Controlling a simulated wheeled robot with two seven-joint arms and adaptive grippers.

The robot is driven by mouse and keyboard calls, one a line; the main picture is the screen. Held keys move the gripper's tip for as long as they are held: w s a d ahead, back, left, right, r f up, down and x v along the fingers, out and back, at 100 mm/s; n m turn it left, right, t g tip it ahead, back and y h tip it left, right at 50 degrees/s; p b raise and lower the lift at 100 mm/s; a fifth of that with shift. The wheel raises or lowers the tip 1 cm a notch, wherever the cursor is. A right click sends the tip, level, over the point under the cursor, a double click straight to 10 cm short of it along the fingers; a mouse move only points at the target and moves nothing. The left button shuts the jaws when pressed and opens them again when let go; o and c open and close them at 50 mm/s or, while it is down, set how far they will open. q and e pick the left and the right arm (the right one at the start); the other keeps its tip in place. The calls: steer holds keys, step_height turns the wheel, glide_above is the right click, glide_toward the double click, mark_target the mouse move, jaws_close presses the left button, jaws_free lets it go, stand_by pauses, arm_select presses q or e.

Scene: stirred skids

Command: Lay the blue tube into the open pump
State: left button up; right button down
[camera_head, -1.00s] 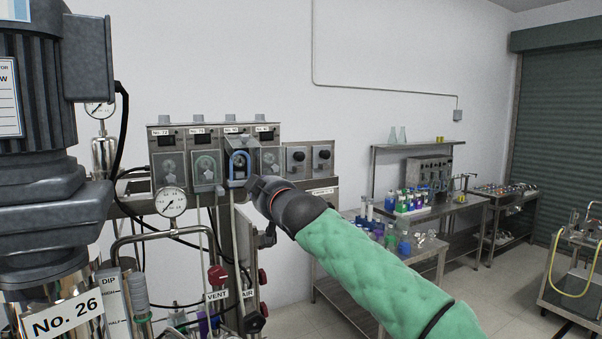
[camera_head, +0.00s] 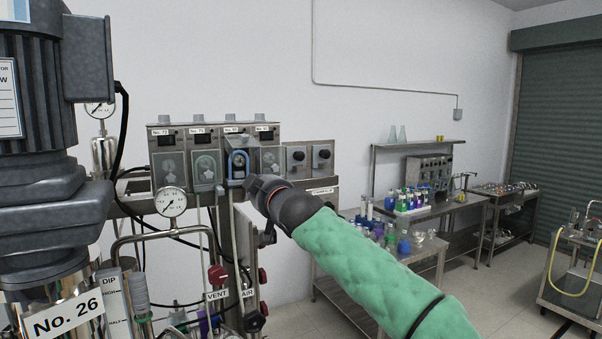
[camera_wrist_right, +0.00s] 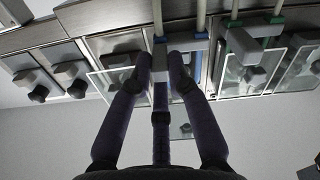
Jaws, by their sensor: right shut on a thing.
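The blue tube (camera_head: 238,157) is a small upright loop in front of the open pump (camera_head: 236,180), the third from the left in the row. In the right wrist view the blue tube's connectors (camera_wrist_right: 198,38) sit at the pump's edge on pale tubes. My right gripper (camera_head: 252,187) is at the pump's lower right. In the right wrist view its dark fingers (camera_wrist_right: 164,62) are shut on the tube, with a grey block between them. Whether the tube is seated in the pump is hidden. My left gripper is not in view.
Neighbouring pumps (camera_head: 205,168) have clear covers close on both sides. A pressure gauge (camera_head: 171,202) and pipes stand in front at left, beside a large grey motor (camera_head: 45,150). A steel bench with bottles (camera_head: 385,235) is at right.

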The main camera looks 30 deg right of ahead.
steer(key=shift+f+b, duration=0.35)
steer(key=shift+b, duration=0.1)
stand_by(0.8)
steer(key=c, duration=1.1)
jaws_free()
steer(key=shift+s, duration=0.1)
steer(key=shift+s+a+b, duration=0.1)
steer(key=shift+s+b, duration=0.45)
steer(key=shift+s, duration=0.1)
steer(key=shift+s, duration=0.1)
steer(key=shift+s+b, duration=0.55)
steer(key=shift+s, duration=0.05)
steer(key=shift+s+a, duration=0.1)
steer(key=shift+s, duration=0.1)
steer(key=shift+s+b, duration=0.5)
steer(key=shift+s, duration=0.1)
